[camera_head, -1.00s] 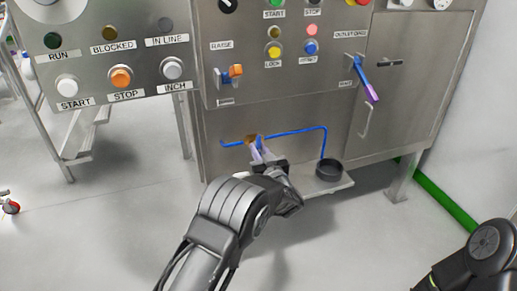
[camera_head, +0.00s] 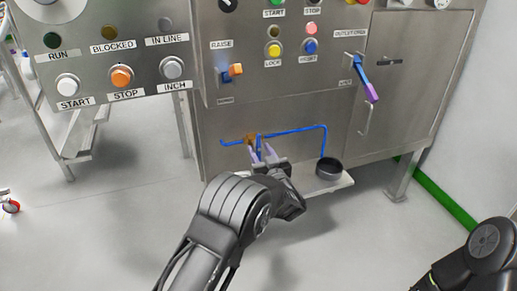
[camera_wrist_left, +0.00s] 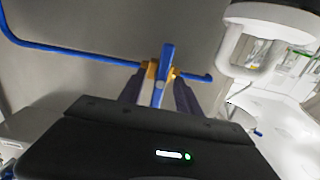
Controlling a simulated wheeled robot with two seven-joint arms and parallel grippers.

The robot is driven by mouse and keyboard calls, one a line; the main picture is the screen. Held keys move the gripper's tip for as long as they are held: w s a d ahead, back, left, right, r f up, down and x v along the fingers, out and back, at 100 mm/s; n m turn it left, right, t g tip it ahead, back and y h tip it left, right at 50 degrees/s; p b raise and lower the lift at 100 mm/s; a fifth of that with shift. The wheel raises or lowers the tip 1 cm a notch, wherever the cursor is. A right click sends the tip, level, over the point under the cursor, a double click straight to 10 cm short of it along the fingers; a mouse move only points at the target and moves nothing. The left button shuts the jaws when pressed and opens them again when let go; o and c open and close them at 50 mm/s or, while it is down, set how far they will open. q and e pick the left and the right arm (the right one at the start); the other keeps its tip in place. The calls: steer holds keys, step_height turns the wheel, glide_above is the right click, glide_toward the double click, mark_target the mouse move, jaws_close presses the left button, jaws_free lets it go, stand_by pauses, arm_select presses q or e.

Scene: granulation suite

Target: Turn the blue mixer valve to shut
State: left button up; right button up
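The blue mixer valve (camera_head: 258,143) has a brass-coloured body and a blue lever, on a thin blue pipe (camera_head: 300,130) low on the steel cabinet front. In the left wrist view the blue lever (camera_wrist_left: 166,62) points toward the camera, in front of the brass body. My left gripper (camera_head: 262,151) is at the valve, its purple-grey fingers apart. The wrist view shows the fingers of this gripper (camera_wrist_left: 159,92) on either side of the lever, with gaps visible. The finger ends are partly hidden, so contact cannot be told. Only part of my right arm shows; its gripper is out of view.
A dark round cup (camera_head: 328,168) stands on a small shelf (camera_head: 335,183) right of my left gripper. A blue and purple outlet lever (camera_head: 366,80) sticks out at upper right. An orange-tipped raise switch (camera_head: 235,70) and a button panel (camera_head: 110,60) are above. Floor in front is clear.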

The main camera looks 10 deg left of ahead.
arm_select(q)
steer(key=v, duration=0.6)
steer(key=shift+s+p, duration=0.15)
steer(key=shift+p, duration=0.15)
steer(key=shift+d, duration=0.15)
